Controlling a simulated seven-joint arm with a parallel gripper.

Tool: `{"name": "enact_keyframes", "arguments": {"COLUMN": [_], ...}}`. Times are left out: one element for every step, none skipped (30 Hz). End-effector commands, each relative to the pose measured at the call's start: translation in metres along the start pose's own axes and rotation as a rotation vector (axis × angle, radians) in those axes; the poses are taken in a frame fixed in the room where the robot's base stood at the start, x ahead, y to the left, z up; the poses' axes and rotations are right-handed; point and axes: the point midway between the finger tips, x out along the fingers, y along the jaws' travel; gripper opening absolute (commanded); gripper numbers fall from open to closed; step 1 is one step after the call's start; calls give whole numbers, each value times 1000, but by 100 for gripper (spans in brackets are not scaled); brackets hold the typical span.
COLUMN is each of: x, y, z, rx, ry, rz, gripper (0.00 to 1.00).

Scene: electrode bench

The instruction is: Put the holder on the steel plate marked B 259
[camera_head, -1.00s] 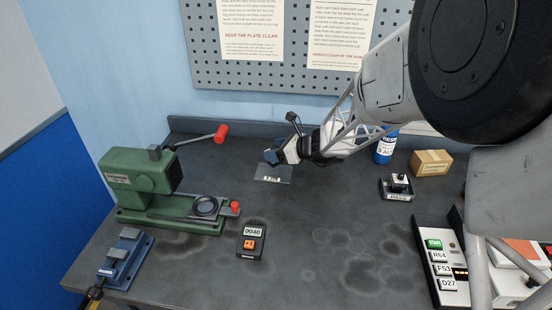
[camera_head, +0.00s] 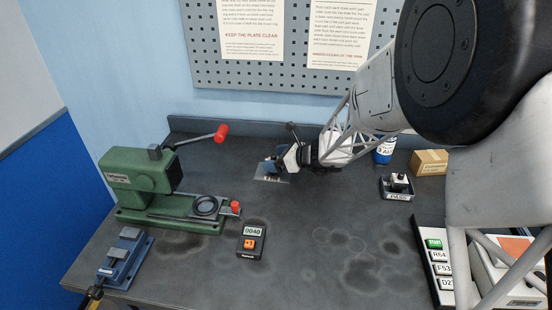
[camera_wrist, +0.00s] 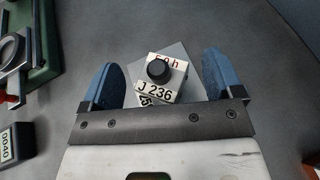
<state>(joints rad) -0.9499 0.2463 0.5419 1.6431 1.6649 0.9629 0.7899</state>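A small white block with a round black knob (camera_wrist: 158,70), apparently the holder, stands on a square grey plate (camera_wrist: 178,50) in the wrist view. Its near face reads J 236. A label on the plate beside it is partly hidden and I cannot read it. No B 259 marking is legible. My gripper (camera_wrist: 160,80) is open, with one blue finger on each side of the block and gaps between. In the head view, my gripper (camera_head: 275,165) is low over the plate (camera_head: 268,178) and hides most of the block.
A green press (camera_head: 140,185) with a red-tipped lever stands left, with a blue fixture (camera_head: 125,257) in front. A display box reading 0040 (camera_head: 250,242) sits front centre. A black-knobbed piece (camera_head: 397,185), a cardboard box (camera_head: 431,162) and a control panel (camera_head: 436,262) are right. The centre-right bench is clear.

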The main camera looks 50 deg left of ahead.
Motion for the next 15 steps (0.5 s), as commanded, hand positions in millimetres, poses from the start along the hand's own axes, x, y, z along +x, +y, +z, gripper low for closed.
{"name": "enact_keyframes", "arguments": {"x": [0, 0, 0, 0, 0, 0, 0, 0, 0, 0, -1, -1, -2, -4, -6], "y": [0, 0, 0, 0, 0, 0, 0, 0, 0, 0, 0, 0, 0, 0, 0], "z": [0, 0, 0, 0, 0, 0, 0, 0, 0, 1, 2, 3, 3, 3, 3], "rx": [0, 0, 0, 0, 0, 0, 0, 0, 0, 0, 0, 0, 0, 0, 0], "ry": [0, 0, 0, 0, 0, 0, 0, 0, 0, 0, 0, 0, 0, 0, 0], "rz": [0, 0, 0, 0, 0, 0, 0, 0, 0, 0, 0, 0, 0, -1, -1], "gripper": [87, 87, 87, 87, 87, 87, 87, 87, 87, 87, 87, 87, 87, 87, 87]}}
